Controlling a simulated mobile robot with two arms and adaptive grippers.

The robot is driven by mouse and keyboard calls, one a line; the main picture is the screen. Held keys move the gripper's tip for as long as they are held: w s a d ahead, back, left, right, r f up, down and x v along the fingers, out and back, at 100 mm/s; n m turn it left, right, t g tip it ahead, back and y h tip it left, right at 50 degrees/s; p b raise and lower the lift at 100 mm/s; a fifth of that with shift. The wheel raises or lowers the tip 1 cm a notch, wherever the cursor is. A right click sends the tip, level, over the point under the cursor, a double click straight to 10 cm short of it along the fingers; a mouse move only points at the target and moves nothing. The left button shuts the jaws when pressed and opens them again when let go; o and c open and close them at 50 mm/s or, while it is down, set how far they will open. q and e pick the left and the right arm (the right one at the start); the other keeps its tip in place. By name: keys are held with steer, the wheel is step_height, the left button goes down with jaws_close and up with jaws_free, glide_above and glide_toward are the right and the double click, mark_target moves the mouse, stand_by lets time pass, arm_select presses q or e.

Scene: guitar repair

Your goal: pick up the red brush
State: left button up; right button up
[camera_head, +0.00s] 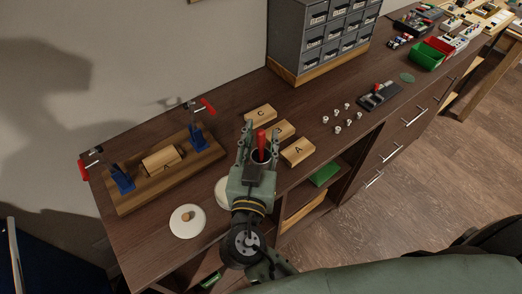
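My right gripper (259,137) reaches over the table near the wooden blocks, with its two fingers spread apart. A red brush (261,139) shows upright between the fingers, with a visible space on each side of it. Its lower end goes into a small dark round cup (261,157), which is partly covered by the gripper. My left gripper is not in view.
A wooden board with blue holders (150,198) and a white disc (187,222) are to the left. Several small metal parts (337,129) lie right. A grey drawer cabinet (285,40) stands behind.

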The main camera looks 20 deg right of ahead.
steer(key=c, duration=0.6)
jaws_close()
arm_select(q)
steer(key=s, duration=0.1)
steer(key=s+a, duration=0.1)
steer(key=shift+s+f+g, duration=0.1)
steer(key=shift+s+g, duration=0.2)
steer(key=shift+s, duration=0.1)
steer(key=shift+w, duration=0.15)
